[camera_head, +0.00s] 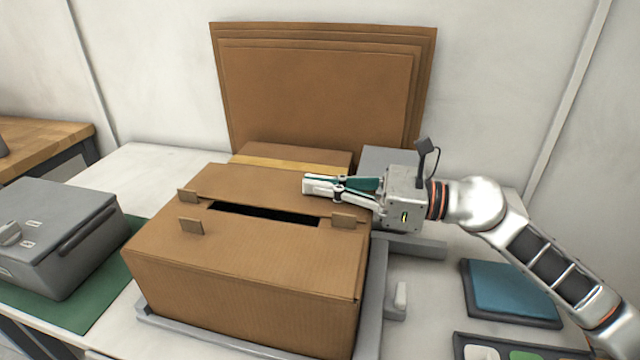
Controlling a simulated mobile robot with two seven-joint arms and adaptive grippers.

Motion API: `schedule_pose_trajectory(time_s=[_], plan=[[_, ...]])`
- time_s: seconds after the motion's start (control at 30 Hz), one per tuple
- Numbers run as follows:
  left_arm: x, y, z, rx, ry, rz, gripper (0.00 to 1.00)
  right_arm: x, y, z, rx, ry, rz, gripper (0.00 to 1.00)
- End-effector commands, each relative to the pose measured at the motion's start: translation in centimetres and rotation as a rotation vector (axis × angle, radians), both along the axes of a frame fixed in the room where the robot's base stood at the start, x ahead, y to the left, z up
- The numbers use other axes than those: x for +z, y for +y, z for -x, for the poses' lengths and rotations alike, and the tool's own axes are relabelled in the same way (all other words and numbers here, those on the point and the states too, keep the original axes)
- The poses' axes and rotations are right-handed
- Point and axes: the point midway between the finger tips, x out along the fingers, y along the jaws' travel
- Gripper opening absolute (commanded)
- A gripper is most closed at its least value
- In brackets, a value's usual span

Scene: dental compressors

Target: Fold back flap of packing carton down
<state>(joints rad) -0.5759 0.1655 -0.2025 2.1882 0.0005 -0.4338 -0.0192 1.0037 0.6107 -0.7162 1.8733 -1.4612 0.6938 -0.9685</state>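The brown packing carton (250,290) stands on the bench in the middle of the view. Its back flap (245,185) lies about flat over the rear of the top. Its front flap (260,255) also lies about flat, and a dark slot (262,214) shows between the two. My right gripper (306,186) reaches in from the right, over the right part of the back flap. Its fingers look closed together with nothing between them. Whether they touch the flap I cannot tell. My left gripper is not in view.
Small cardboard tabs (191,226) stand up at the slot's ends. A taped carton (300,153) and leaning cardboard sheets (315,95) are behind. A grey case (55,235) on a green mat is left. A blue pad (510,288) in a tray is right.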

Motion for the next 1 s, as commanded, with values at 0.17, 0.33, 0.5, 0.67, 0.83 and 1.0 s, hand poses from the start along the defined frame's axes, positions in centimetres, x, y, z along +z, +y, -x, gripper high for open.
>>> schedule_pose_trajectory(time_s=[0.17,0.33,0.5,0.67,0.83,1.0], plan=[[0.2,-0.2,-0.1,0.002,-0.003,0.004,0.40,-0.1,0.0,0.0,0.000,-0.001,0.001,0.00],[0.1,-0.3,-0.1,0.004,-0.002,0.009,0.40,-0.1,0.0,0.0,0.000,0.000,0.002,0.00],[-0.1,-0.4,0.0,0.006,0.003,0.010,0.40,-0.1,0.0,0.0,0.000,0.000,0.002,0.19],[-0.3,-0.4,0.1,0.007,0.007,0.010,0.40,-0.1,0.0,0.0,0.000,-0.001,0.001,0.19],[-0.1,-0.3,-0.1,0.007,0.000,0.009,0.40,-0.1,-0.6,0.1,-0.001,0.001,0.002,0.19],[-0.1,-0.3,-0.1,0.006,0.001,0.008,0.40,-0.2,-2.9,0.7,-0.004,0.000,0.004,0.19]])
